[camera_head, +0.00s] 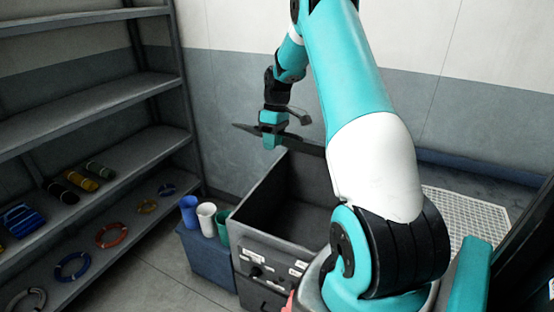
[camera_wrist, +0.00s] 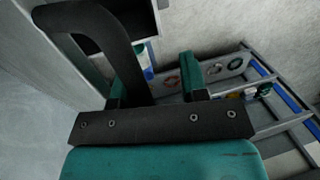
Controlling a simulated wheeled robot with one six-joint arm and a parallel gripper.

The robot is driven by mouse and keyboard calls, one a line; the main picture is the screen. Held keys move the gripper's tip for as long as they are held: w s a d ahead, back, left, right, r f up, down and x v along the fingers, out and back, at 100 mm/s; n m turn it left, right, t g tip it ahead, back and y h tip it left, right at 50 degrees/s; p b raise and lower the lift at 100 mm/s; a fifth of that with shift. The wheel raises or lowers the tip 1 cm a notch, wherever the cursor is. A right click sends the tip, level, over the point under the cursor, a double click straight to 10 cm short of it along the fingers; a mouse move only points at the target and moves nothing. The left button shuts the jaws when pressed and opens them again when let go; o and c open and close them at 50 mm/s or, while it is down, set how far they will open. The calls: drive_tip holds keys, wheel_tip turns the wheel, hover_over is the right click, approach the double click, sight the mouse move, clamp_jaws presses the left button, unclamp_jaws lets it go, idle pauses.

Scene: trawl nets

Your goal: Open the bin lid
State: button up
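The grey bin (camera_head: 252,238) stands in the middle of the head view. Its top is uncovered and its dark inside shows. A thin dark strip (camera_head: 308,146) runs along the far rim behind my gripper; it may be the lid seen nearly edge-on, but I cannot tell. My gripper (camera_head: 269,142) hangs above the far left corner of the bin, with its fingers down. In the wrist view its two teal fingers (camera_wrist: 154,88) stand apart with nothing clearly held between them. A dark curved bar (camera_wrist: 122,52) rises beside the left finger.
Grey shelves (camera_head: 90,105) hold rings and rolls at the left. A white grate (camera_head: 465,212) lies at the right.

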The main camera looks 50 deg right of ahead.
drive_tip(key=shift+s+a+f+b, duration=0.1)
drive_tip(key=shift+a+f+b, duration=0.05)
drive_tip(key=shift+a+f, duration=0.4)
drive_tip(key=shift+a+f+b, duration=0.15)
drive_tip(key=shift+a+f, duration=0.15)
drive_tip(key=shift+f, duration=0.3)
drive_tip(key=shift+d+p+v, duration=0.2)
drive_tip(key=shift+p+v, duration=0.7)
drive_tip(key=shift+v, duration=0.25)
drive_tip(key=shift+d+p+v, duration=0.2)
drive_tip(key=shift+p+v, duration=0.65)
drive_tip(key=shift+v, duration=0.3)
drive_tip(key=shift+d+p+v, duration=0.25)
drive_tip(key=shift+p+v, duration=0.65)
drive_tip(key=shift+v, duration=0.25)
drive_tip(key=d+p+v, duration=0.2)
drive_tip(key=p+v, duration=0.8)
drive_tip(key=v, duration=0.2)
drive_tip(key=shift+w+d, duration=0.3)
drive_tip(key=shift+w, duration=0.1)
